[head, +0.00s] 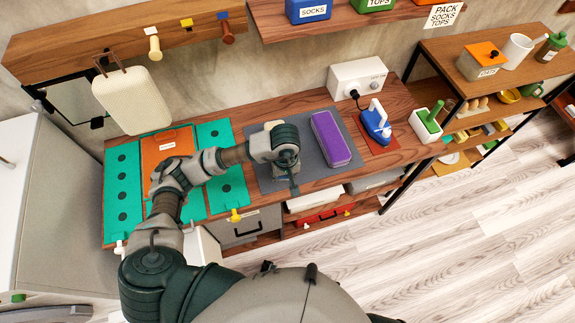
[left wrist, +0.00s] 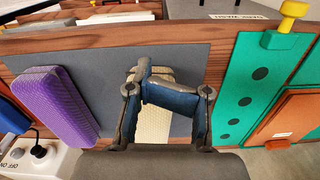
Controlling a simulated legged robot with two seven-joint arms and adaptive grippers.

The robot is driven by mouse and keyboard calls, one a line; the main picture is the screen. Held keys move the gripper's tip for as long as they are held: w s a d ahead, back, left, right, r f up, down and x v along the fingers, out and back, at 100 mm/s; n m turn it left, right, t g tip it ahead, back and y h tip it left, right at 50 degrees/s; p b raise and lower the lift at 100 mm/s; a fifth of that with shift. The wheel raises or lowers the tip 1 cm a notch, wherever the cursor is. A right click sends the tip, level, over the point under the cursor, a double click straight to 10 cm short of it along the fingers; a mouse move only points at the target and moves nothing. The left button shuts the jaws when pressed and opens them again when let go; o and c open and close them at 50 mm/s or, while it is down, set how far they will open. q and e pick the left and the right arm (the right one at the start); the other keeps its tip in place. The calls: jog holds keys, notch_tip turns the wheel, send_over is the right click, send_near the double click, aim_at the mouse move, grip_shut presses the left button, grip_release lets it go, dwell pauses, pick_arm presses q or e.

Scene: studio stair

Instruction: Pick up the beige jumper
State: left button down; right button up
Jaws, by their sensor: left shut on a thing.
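The beige jumper is a small ribbed, folded bundle in the left wrist view (left wrist: 152,126), over the grey mat (left wrist: 195,62). My left gripper (left wrist: 165,92) is shut on it, with its dark fingers across its middle. In the head view my left gripper (head: 291,172) is over the left part of the mat and hides most of the jumper; only a pale edge (head: 272,125) shows behind the wrist. I cannot tell whether the jumper touches the mat. My right gripper is not in view.
A purple folded garment (head: 330,138) lies right of the gripper. A teal board with an orange folder (head: 165,150) lies to the left. A blue iron (head: 376,124) stands on a red mat farther right. A beige bag (head: 132,99) hangs above the bench. Shelves (head: 480,60) stand at right.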

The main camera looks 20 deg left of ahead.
pick_arm(q)
jog(key=shift+s+d, duration=0.1)
jog(key=shift+s, duration=0.1)
jog(key=shift+c, duration=1.9)
grip_release()
jog(key=shift+d, duration=0.1)
